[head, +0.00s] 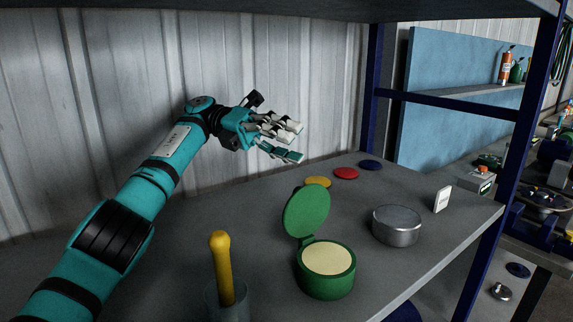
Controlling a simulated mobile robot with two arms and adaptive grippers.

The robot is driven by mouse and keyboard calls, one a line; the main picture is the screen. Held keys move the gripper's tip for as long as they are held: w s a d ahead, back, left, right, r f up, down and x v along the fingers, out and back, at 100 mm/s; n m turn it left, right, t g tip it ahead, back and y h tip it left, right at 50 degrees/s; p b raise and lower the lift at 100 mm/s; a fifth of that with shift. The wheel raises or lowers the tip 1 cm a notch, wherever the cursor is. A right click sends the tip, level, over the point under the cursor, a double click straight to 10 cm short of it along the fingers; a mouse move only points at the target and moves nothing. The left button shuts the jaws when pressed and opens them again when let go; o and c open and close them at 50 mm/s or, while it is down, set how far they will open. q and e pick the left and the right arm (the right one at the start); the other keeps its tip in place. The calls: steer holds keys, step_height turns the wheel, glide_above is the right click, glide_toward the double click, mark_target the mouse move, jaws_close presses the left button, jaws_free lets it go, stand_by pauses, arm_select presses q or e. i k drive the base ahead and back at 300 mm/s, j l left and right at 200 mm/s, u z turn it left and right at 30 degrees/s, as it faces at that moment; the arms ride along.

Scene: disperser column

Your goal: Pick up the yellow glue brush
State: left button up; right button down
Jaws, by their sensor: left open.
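The yellow glue brush (222,266) stands nearly upright in a clear cup (227,306) at the front of the grey shelf. Its rounded handle end points up and its lower end is inside the cup. My left gripper (291,141) is open and empty, raised above the back of the shelf. It is up and to the right of the brush in the picture, well apart from it. My right gripper is not in view.
An open green tin (326,284) with cream contents stands right of the cup. A metal tin (396,227), a white card (443,199), and yellow (318,182), red (346,173) and blue (371,165) discs lie farther off. Dark blue posts (517,160) bound the shelf.

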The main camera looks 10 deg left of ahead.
mark_target(220, 245)
steer(key=k+l, duration=0.15)
steer(key=k, duration=0.5)
steer(key=k+l, duration=0.2)
steer(key=k, duration=0.45)
steer(key=k+l, duration=0.15)
steer(key=k, duration=0.5)
